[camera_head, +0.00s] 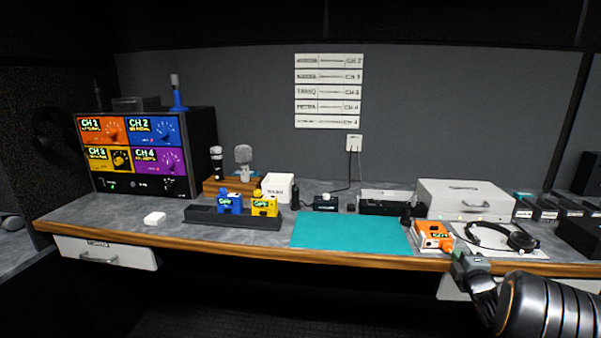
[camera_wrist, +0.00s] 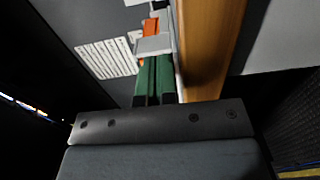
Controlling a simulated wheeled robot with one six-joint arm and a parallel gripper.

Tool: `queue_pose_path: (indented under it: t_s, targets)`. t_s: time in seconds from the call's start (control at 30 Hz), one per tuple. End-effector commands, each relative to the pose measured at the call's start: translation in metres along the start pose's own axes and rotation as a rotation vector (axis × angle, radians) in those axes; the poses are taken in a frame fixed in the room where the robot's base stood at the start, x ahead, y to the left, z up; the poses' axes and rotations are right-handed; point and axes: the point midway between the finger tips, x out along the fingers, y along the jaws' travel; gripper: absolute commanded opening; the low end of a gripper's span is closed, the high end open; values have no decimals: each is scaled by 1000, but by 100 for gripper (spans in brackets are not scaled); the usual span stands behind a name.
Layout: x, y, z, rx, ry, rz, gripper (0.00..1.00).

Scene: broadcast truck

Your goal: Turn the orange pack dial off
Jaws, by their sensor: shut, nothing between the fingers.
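The orange pack (camera_head: 432,235) lies on the bench right of the teal mat, on a pale base, with a small green-lit display too small to read. Its dial cannot be made out. My gripper (camera_head: 464,258) is shut and empty at the bench's front edge, just right of and in front of the pack. In the wrist view, the closed fingers (camera_wrist: 152,46) point toward an orange patch of the pack (camera_wrist: 151,25), partly hidden behind the fingertips. Whether they touch it cannot be told.
Headphones (camera_head: 503,237) lie right of the pack, with a white case (camera_head: 464,199) behind. The teal mat (camera_head: 350,231) is clear. Blue (camera_head: 230,203) and yellow (camera_head: 265,205) packs stand in a dark tray (camera_head: 205,216). A rack with colored channel panels (camera_head: 145,150) stands left.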

Motion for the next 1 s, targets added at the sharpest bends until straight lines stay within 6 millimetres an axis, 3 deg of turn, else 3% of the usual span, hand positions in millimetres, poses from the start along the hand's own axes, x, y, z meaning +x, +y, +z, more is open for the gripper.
queue_pose_path:
  t_s: [0.03, 1.0]
  targets:
    - [5, 10, -3, -8, 9, 26, 0]
    - [5, 21, -4, -4, 9, 33, 0]
